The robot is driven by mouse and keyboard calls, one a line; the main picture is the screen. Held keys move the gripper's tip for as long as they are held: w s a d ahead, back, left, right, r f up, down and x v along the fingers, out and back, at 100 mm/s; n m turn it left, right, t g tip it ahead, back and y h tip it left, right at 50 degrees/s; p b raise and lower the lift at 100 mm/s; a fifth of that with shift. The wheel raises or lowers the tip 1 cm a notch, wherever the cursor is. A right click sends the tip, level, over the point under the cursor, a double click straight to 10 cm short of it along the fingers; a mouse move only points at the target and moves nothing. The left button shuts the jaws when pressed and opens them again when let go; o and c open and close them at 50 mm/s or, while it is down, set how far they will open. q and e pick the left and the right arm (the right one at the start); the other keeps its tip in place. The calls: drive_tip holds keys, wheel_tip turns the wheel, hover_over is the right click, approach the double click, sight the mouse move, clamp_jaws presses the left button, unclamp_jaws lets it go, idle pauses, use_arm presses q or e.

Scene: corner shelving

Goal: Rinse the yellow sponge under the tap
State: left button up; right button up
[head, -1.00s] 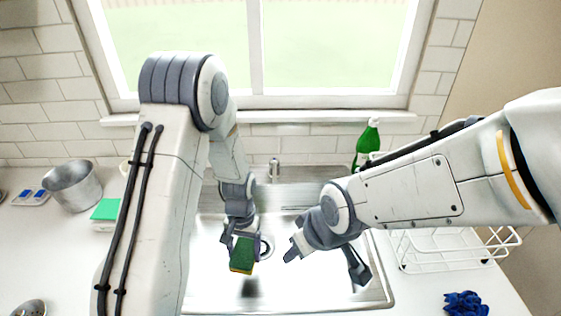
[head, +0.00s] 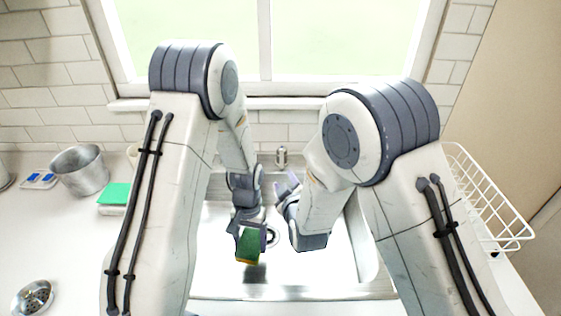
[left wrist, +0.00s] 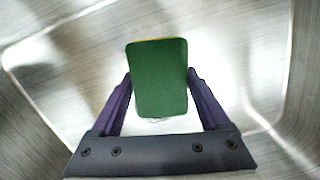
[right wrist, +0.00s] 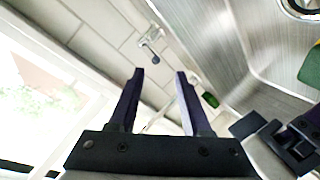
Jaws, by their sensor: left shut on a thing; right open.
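The sponge (head: 249,246) has a green face and a yellow edge. My left gripper (head: 250,232) is shut on it and holds it over the sink (head: 330,272), near the drain. The left wrist view shows the sponge's green face (left wrist: 158,78) between the fingers. The tap (head: 281,156) stands at the back of the sink and also shows in the right wrist view (right wrist: 150,42). My right gripper (head: 287,186) is open and empty, in front of the tap. No water is visible from the tap. The sponge is in front of and below the tap.
A metal pot (head: 80,171) and a green-topped block (head: 114,195) stand on the left counter, with a metal strainer (head: 34,297) nearer. A white wire rack (head: 487,205) is at the right. The window and tiled wall close off the back.

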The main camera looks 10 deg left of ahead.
sight(282, 158)
use_arm(q)
drive_tip(key=shift+f, duration=0.45)
drive_tip(key=shift+f+b, duration=0.3)
drive_tip(key=shift+b, duration=0.1)
drive_tip(key=shift+r, duration=0.2)
wheel_tip(282, 158, up, 2)
drive_tip(key=shift+r+p, duration=0.1)
drive_tip(key=shift+p, duration=1.15)
use_arm(e)
drive_tip(key=w+a+t, duration=0.1)
drive_tip(key=w, duration=0.3)
drive_tip(key=w+a+f+n+t, duration=0.1)
drive_tip(key=w, duration=0.3)
drive_tip(key=w+a+f+n+t, duration=0.1)
drive_tip(key=w+a, duration=0.1)
drive_tip(key=w, duration=0.2)
drive_tip(key=shift+f+t+y, duration=0.15)
drive_tip(key=shift+t+y, duration=0.15)
clamp_jaws()
